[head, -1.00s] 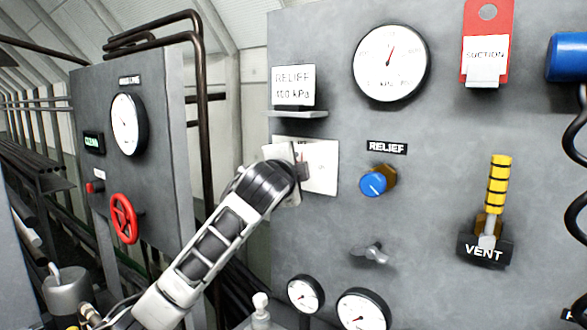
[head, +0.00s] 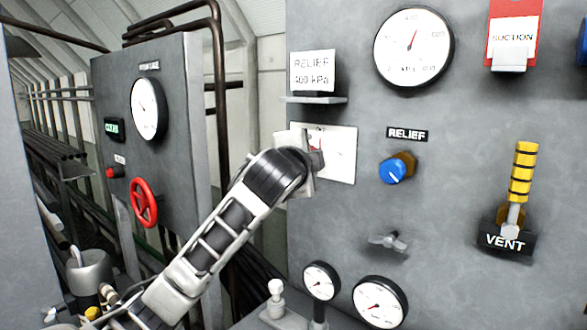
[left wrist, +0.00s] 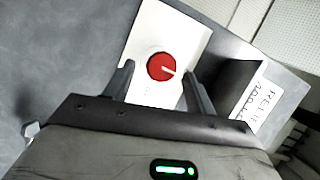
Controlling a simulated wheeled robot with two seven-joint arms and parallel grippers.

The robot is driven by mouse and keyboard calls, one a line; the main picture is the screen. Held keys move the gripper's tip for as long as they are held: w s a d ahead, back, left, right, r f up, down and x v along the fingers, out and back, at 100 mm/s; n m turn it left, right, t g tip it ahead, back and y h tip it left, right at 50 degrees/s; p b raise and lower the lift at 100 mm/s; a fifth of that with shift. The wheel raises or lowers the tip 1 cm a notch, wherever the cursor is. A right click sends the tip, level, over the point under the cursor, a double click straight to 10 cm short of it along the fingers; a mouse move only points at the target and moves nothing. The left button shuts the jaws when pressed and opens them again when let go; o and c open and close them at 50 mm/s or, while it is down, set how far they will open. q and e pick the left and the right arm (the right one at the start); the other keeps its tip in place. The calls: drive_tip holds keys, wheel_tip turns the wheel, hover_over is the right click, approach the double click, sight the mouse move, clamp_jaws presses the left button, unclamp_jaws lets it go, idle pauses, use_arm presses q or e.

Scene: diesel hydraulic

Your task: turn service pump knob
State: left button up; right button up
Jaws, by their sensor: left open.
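The service pump knob (left wrist: 162,67) is a round red knob with a white pointer line, on a white plate (left wrist: 148,40) in the left wrist view. My left gripper (left wrist: 156,80) is open, with one finger on each side of the knob in that view; I cannot tell whether the fingers touch it. In the head view my left gripper (head: 310,155) is at the white plate (head: 340,160) and hides most of the knob. My right gripper is not in view.
On the same grey panel, a small shelf holds a RELIEF 400 kPa card (head: 313,72) above the plate. A blue RELIEF knob (head: 393,171), a wing handle (head: 389,241) and a yellow-black VENT lever (head: 520,180) are to the right. A red handwheel (head: 144,203) is on the left cabinet.

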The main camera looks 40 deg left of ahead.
use_arm(q)
drive_tip(key=b+v, duration=0.4)
drive_tip(key=v, duration=0.8)
drive_tip(key=shift+s+d, duration=0.2)
drive_tip(key=shift+s, duration=0.1)
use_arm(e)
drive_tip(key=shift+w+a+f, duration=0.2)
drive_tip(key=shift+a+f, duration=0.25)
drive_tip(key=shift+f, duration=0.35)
